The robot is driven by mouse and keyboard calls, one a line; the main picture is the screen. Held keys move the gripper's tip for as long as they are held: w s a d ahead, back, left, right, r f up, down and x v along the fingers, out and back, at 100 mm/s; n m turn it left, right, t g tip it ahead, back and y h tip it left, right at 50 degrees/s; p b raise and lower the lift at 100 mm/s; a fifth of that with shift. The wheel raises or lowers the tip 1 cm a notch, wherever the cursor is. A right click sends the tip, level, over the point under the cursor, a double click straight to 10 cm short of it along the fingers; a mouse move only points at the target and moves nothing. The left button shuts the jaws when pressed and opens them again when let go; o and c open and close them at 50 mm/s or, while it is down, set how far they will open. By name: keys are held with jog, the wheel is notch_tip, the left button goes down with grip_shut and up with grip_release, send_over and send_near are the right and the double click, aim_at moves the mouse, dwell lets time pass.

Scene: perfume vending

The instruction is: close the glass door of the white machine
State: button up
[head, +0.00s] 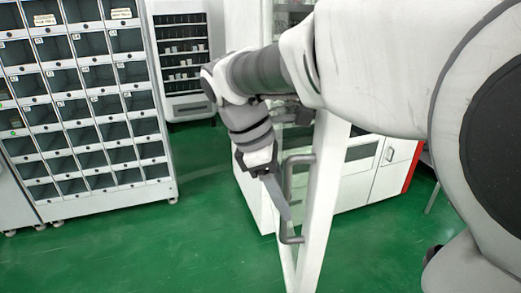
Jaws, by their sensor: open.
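The white machine (388,182) stands at the centre right, partly hidden behind my arm. Its glass door (321,190) stands open, swung out toward me, and shows nearly edge-on as a tall white frame. A grey bar handle (291,239) is on the left side of the door frame. My gripper (279,196) is at the handle, pointing down, with its fingers just left of or overlapping the bar. It is open. I cannot tell whether a finger touches the handle. The upper part of the door is hidden behind my arm.
A large locker-style cabinet (108,187) with several rows of compartments stands at the left. A dark-fronted vending machine (184,108) with small items is at the back. Green floor (190,240) is clear between the cabinet and the door.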

jog(key=shift+d+f, duration=0.2)
jog(key=shift+f, duration=0.35)
grip_shut()
dwell(1.1)
